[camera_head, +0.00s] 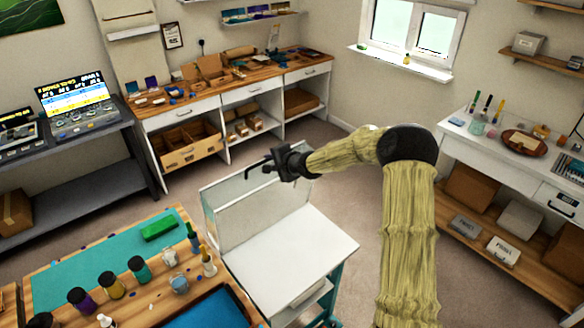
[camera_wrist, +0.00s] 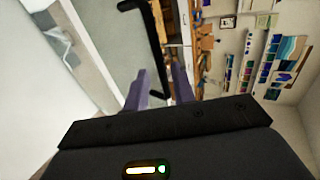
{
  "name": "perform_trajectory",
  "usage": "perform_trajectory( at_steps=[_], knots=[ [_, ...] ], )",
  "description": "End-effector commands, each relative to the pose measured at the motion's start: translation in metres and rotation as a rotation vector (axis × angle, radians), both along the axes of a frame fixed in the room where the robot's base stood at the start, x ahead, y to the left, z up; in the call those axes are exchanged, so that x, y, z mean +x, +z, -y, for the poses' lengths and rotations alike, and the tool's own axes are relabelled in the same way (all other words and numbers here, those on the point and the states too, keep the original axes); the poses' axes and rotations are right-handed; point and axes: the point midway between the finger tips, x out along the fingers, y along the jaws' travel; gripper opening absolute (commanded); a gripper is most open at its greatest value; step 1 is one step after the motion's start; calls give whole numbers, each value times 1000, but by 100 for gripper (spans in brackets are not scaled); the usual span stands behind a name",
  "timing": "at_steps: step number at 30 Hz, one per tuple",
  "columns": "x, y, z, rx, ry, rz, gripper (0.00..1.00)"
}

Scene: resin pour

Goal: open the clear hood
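The clear hood (camera_head: 240,215) is a see-through panel with pale edges. It stands raised along the back left edge of a white-topped cart (camera_head: 290,258), whose top is largely uncovered. My gripper (camera_head: 268,163) is at the hood's upper edge. In the wrist view, a black bar handle (camera_wrist: 148,35) with bent ends runs down between the two purple-grey fingers of my gripper (camera_wrist: 159,80). The fingers look apart, with a gap beside the bar. The hood's pale edge and clear pane (camera_wrist: 85,45) fill the left of the wrist view.
A wooden worktable (camera_head: 155,295) with a teal mat, several bottles and small cups stands close to the cart's left. A white bench (camera_head: 470,150) is at the right, and a long wood-topped bench (camera_head: 225,88) lines the back wall. Open carpet lies behind the cart.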

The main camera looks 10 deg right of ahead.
Motion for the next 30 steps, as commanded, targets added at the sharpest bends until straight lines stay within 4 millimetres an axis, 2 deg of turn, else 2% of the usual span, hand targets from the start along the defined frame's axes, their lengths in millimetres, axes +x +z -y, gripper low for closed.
perform_trajectory(
  at_steps=[7, 18, 24, 30],
  knots=[
    [-36, 18, 21, -2, 0, -1, 25],
    [-77, 46, 47, -2, -1, -2, 25],
    [-93, 57, 57, 0, -1, -3, 25],
    [-99, 61, 59, -1, 1, -3, 25]
  ],
)
